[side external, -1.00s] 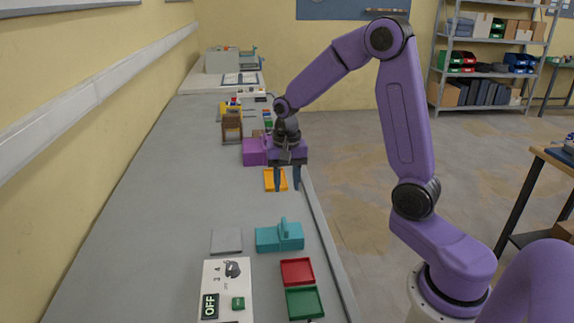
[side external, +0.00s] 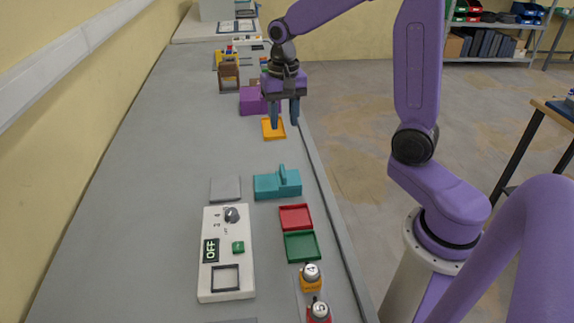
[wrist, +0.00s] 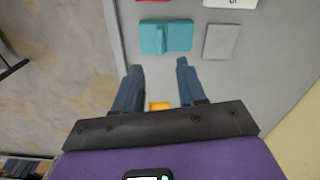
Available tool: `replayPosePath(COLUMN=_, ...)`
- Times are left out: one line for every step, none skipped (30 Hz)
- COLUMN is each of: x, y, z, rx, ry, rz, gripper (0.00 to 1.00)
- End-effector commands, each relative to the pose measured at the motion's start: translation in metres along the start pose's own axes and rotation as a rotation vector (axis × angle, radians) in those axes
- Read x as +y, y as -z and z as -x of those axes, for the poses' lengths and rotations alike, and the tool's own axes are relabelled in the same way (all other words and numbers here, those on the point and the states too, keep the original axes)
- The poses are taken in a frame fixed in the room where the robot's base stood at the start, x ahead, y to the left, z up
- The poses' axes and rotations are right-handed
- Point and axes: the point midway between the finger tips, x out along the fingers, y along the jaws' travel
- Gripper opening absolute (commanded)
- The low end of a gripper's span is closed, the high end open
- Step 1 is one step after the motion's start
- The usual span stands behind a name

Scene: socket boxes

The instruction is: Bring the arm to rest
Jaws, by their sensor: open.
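My gripper (side external: 284,113) is in the far half of the side external view, pointing down, its two dark blue fingers apart with nothing between them. It also shows in the wrist view (wrist: 160,78), fingers spread and empty. It hangs above the bench near an orange tray (side external: 273,130); the tray shows partly behind the gripper in the wrist view (wrist: 159,105). I cannot tell the exact height of the fingertips over the bench.
A teal box with a handle (side external: 277,184), a grey plate (side external: 225,190), a red tray (side external: 295,217), a green tray (side external: 301,246) and a white control panel (side external: 227,275) are nearer. A purple box (side external: 250,101) stands beside my gripper. The bench's left side is clear.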

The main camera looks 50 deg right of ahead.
Motion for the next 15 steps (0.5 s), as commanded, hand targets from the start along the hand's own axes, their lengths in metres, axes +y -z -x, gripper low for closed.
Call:
replayPosePath(x=-0.004, y=-0.013, z=0.001, rx=0.002, ry=0.002, rz=0.075, gripper=0.4)
replayPosePath(x=-0.006, y=-0.021, z=0.001, rx=0.003, ry=0.003, rz=0.124, gripper=0.4)
replayPosePath(x=-0.008, y=-0.032, z=0.002, rx=0.004, ry=0.004, rz=0.189, gripper=0.4)
replayPosePath(x=-0.009, y=-0.04, z=0.002, rx=0.005, ry=0.004, rz=0.238, gripper=0.4)
replayPosePath(x=-0.01, y=-0.048, z=0.002, rx=0.005, ry=0.005, rz=0.286, gripper=0.4)
replayPosePath(x=-0.011, y=-0.059, z=0.003, rx=0.006, ry=0.006, rz=0.351, gripper=0.4)
replayPosePath(x=-0.011, y=-0.067, z=0.003, rx=0.007, ry=0.007, rz=0.399, gripper=0.4)
replayPosePath(x=-0.011, y=-0.075, z=0.003, rx=0.007, ry=0.007, rz=0.446, gripper=0.4)
replayPosePath(x=-0.01, y=-0.086, z=0.003, rx=0.008, ry=0.008, rz=0.511, gripper=0.4)
replayPosePath(x=-0.009, y=-0.094, z=0.003, rx=0.008, ry=0.008, rz=0.559, gripper=0.4)
replayPosePath(x=-0.008, y=-0.102, z=0.003, rx=0.009, ry=0.009, rz=0.607, gripper=0.4)
replayPosePath(x=-0.006, y=-0.112, z=0.003, rx=0.009, ry=0.01, rz=0.67, gripper=0.4)
replayPosePath(x=-0.005, y=-0.12, z=0.003, rx=0.01, ry=0.011, rz=0.72, gripper=0.4)
replayPosePath(x=-0.003, y=-0.128, z=0.002, rx=0.011, ry=0.011, rz=0.768, gripper=0.4)
replayPosePath(x=0.0, y=-0.138, z=0.002, rx=0.012, ry=0.013, rz=0.831, gripper=0.4)
